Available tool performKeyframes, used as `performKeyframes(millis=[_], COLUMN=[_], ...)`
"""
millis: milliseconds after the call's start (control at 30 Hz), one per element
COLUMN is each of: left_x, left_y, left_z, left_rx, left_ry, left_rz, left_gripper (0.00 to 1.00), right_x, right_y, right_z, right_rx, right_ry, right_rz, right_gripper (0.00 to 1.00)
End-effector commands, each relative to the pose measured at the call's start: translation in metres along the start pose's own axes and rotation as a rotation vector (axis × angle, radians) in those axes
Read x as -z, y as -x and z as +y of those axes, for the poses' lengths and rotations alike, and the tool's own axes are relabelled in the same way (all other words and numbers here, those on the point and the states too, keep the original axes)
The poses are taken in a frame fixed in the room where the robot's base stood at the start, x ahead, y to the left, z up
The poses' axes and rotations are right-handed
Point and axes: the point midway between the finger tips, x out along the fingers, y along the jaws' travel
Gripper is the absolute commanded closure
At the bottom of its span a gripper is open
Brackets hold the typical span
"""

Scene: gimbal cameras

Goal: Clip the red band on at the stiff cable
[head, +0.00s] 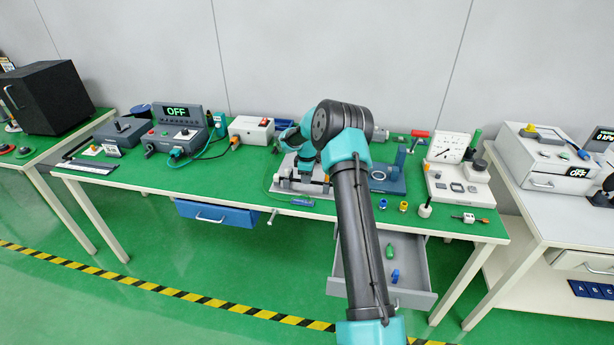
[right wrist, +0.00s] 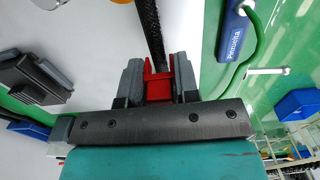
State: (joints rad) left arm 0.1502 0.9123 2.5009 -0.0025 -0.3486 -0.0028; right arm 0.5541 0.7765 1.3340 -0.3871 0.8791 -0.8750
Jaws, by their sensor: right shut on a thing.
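The red band (right wrist: 159,89) is a small red U-shaped piece between the fingers of my right gripper (right wrist: 158,84), which is shut on it in the right wrist view. The stiff cable (right wrist: 149,28), dark and ribbed, comes down from the top edge and ends from sight at the band's open side. I cannot tell whether it lies inside the band or just behind it. In the head view my right arm reaches over the table to the grey fixture, and its wrist and elbow hide the fingertips, band and cable. My left gripper is not in view.
The green table (head: 130,174) carries a box marked OFF (head: 178,130), a white box (head: 251,130) and a gauge panel (head: 450,150). Below, a grey drawer (head: 415,298) stands open and a blue drawer (head: 217,214) hangs at the left.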

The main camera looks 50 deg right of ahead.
Motion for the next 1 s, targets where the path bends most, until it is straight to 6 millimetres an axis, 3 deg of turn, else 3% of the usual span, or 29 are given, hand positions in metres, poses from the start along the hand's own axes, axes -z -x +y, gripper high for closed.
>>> performKeyframes(millis=[767,800,1000], left_x=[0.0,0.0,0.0], left_y=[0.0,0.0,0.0], left_z=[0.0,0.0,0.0], left_rx=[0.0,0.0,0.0], left_ry=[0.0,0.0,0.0], left_rz=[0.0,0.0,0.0], left_gripper=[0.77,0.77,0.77], right_x=[0.0,0.0,0.0], right_y=[-0.015,-0.015,-0.015], right_z=[0.0,0.0,0.0], right_rx=[0.001,0.0,0.0], right_ry=[0.0,0.0,0.0], right_rz=[-0.001,-0.001,0.0], right_gripper=[0.94,0.69,0.5])
